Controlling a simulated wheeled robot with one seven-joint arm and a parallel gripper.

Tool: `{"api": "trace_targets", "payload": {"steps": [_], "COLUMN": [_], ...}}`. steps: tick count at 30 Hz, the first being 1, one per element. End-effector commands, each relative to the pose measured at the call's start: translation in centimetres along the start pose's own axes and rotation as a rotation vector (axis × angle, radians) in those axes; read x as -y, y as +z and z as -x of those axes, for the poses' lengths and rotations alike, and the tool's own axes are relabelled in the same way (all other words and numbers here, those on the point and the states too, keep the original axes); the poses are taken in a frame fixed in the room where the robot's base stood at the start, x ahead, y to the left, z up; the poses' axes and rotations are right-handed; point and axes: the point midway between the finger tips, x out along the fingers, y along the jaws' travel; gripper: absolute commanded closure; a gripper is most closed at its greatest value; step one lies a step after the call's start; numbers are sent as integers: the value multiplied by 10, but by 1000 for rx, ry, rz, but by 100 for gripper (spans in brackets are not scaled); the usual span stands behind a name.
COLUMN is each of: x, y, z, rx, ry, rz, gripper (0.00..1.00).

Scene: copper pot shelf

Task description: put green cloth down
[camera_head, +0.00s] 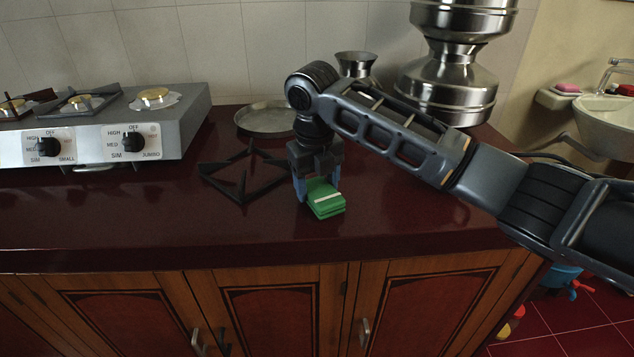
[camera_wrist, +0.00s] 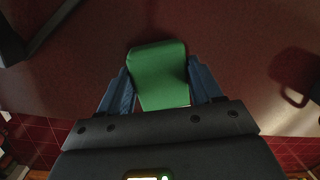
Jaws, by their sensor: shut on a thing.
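The green cloth (camera_head: 326,203) is a small folded pad with a pale stripe across it. In the head view it is at the dark red counter (camera_head: 390,215), near the front edge; I cannot tell whether it touches the surface. My gripper (camera_head: 318,192) points down and is shut on the cloth, with a blue finger on each side. The wrist view shows the green cloth (camera_wrist: 158,72) between the two blue fingers. The underside of the cloth is hidden.
A black burner grate (camera_head: 243,180) lies just left of my gripper. Behind it is a round metal plate (camera_head: 266,118). A gas stove (camera_head: 150,125) stands at the left, and steel pots (camera_head: 450,80) stand at the back right. The counter in front is clear.

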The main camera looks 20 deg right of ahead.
Motion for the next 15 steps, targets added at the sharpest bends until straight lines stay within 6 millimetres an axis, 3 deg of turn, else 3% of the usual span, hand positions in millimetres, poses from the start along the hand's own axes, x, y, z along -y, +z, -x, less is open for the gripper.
{"api": "trace_targets", "payload": {"steps": [8, 9, 15], "x": [0, 0, 0], "y": [0, 0, 0], "z": [-3, -2, -2], "rx": [0, 0, 0], "ry": [0, 0, 0], "rz": [-1, 0, 0], "gripper": [84, 32, 12]}}
